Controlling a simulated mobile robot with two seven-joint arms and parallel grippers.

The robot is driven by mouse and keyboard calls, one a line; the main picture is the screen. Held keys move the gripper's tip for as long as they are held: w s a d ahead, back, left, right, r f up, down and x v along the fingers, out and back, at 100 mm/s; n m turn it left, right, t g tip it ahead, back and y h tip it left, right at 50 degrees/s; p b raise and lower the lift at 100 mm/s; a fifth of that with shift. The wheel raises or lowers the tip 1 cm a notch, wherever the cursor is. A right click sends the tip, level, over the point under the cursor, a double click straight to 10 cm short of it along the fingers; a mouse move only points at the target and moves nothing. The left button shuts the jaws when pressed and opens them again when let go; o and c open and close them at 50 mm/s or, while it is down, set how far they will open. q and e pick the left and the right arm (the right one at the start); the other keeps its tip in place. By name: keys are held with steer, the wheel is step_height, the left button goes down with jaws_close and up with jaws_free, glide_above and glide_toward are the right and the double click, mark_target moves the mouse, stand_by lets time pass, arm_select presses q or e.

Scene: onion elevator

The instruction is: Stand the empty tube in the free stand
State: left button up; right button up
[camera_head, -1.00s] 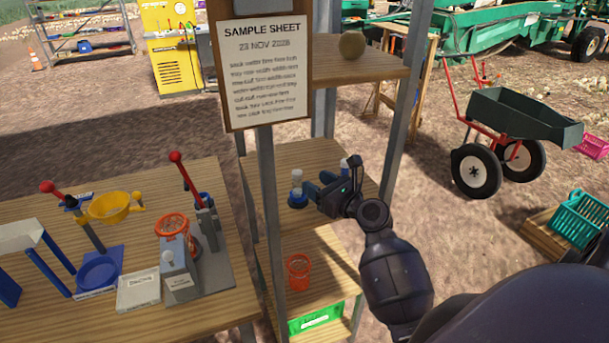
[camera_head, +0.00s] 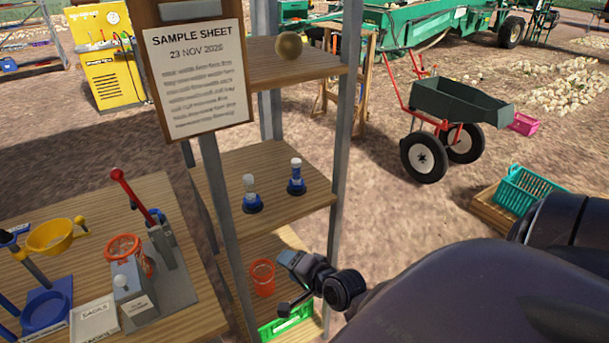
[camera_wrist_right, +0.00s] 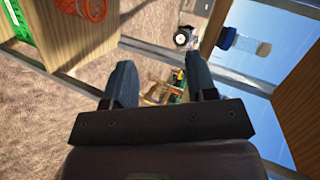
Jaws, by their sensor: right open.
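My right gripper (camera_head: 285,260) is below and in front of the middle shelf, apart from both tubes. In the right wrist view its fingers (camera_wrist_right: 162,84) are spread with nothing between them. A clear tube (camera_wrist_right: 263,48) shows there at upper right. My left gripper is out of view.
An orange basket (camera_head: 262,277) and a green crate (camera_head: 286,321) are on the lower shelf, close to my right gripper. Metal posts (camera_head: 345,120) frame the shelves. The sample sheet (camera_head: 196,75) hangs at the front left. A wooden table (camera_head: 90,200) with tools stands left.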

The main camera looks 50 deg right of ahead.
steer(key=s+a+f+n, duration=0.3)
steer(key=s+n, duration=0.2)
steer(key=n, duration=0.3)
steer(key=s+a+f+n+g, duration=0.1)
steer(key=s+a+f+n, duration=0.2)
steer(key=s+n, duration=0.2)
steer(key=n, duration=0.3)
steer(key=shift+s+a+f, duration=0.2)
steer(key=shift+s+f, duration=0.05)
steer(key=shift+f, duration=0.05)
steer(key=shift+s+d+g, duration=0.1)
steer(key=shift+g, duration=0.2)
